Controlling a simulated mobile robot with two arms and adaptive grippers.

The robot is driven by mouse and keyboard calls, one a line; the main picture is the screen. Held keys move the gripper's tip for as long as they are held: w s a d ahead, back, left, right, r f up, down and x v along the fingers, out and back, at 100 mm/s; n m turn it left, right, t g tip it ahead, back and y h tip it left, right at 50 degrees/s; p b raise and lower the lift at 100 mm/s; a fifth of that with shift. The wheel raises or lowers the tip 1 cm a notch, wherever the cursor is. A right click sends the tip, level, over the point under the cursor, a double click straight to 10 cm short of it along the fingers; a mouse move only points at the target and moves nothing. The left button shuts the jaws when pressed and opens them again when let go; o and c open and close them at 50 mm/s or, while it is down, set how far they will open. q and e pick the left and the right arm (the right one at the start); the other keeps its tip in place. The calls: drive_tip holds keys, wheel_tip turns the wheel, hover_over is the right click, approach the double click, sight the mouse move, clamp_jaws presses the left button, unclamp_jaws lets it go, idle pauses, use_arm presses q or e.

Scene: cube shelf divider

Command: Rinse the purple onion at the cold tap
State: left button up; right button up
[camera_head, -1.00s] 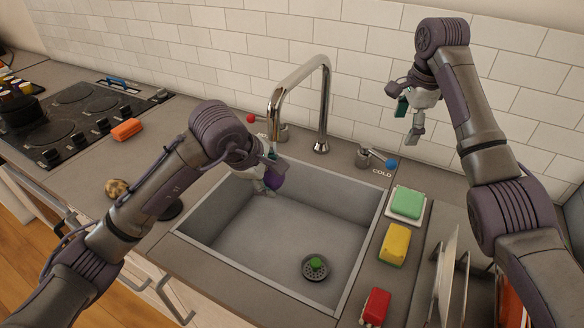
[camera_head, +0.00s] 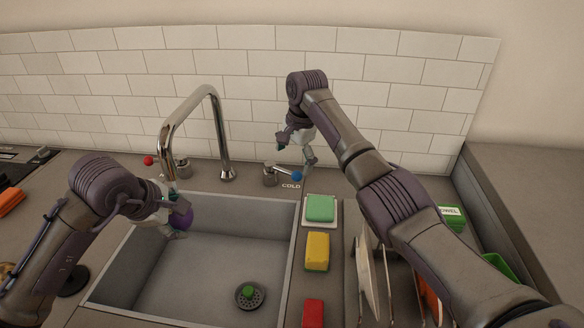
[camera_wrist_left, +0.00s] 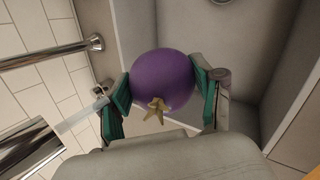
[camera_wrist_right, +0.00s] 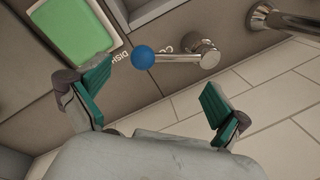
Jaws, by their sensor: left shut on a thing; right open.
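The purple onion (camera_head: 181,217) is held in my left gripper (camera_head: 172,222), over the sink basin (camera_head: 200,270) near the spout. In the left wrist view the onion (camera_wrist_left: 162,78) sits between both green pads. The cold tap lever (camera_head: 284,173) has a blue knob and COLD lettering. My right gripper (camera_head: 298,150) is open and empty, just above and behind the cold lever. In the right wrist view the blue knob (camera_wrist_right: 143,57) lies ahead of the open fingers (camera_wrist_right: 155,100), apart from them.
The hot lever with a red knob (camera_head: 148,160) is left of the spout. A green sponge (camera_head: 320,208) on a dish, a yellow sponge (camera_head: 317,251) and a red one (camera_head: 313,312) line the sink's right side. A plate rack (camera_head: 368,285) stands further right. A drain strainer (camera_head: 249,295) is in the basin.

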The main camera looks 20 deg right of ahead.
sight(284, 171)
drive_tip(key=shift+w+a+f, duration=0.1)
drive_tip(key=shift+w+f, duration=0.05)
drive_tip(key=shift+f, duration=0.75)
drive_tip(key=shift+w+a+f, duration=0.1)
drive_tip(key=shift+w+f, duration=0.05)
drive_tip(key=shift+f, duration=0.7)
